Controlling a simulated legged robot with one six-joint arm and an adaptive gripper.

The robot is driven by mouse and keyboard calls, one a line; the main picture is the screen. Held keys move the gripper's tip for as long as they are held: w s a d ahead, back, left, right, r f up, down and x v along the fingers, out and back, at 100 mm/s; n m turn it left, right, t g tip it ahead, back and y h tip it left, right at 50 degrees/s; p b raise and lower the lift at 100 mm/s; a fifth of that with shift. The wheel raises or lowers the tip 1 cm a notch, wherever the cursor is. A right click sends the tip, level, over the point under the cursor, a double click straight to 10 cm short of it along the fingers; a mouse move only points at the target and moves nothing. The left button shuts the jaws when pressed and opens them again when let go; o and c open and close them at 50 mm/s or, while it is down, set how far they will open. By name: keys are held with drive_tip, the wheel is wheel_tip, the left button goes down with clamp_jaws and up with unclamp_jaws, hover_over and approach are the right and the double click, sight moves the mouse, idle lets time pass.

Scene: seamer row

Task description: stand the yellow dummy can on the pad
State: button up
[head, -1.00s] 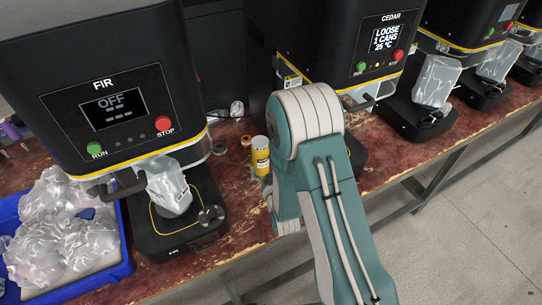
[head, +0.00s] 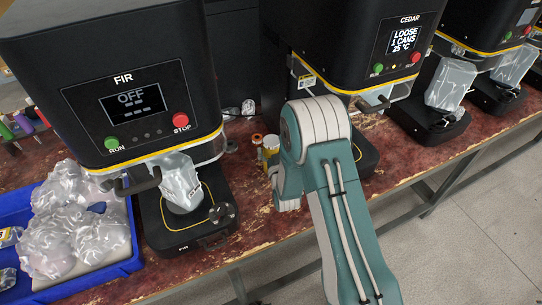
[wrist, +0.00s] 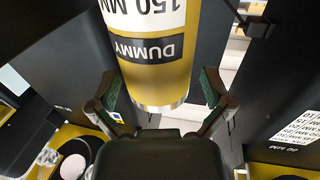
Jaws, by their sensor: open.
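The yellow dummy can (wrist: 155,70) fills the upper middle of the wrist view. Its labels "DUMMY" and "150 MM" read upside down there. My gripper (wrist: 160,90) is open, with one dark finger on each side of the can's near end; I cannot tell whether they touch it. In the head view a yellow can (head: 271,150) stands on the bench, partly behind my arm, which hides my gripper. A black base with a yellow outline (head: 180,228) lies under the FIR machine; another base (head: 366,158) shows under CEDAR. I cannot tell which carries the pad.
The FIR machine (head: 70,55) reads OFF and CEDAR (head: 350,40) reads "LOOSE 1 CANS". A blue tray (head: 125,262) of bagged items is at left. An orange ring (head: 257,138) lies near the can. Open floor is at right.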

drive_tip(key=shift+w, duration=0.7)
drive_tip(key=c, duration=1.1)
drive_tip(key=shift+r, duration=0.1)
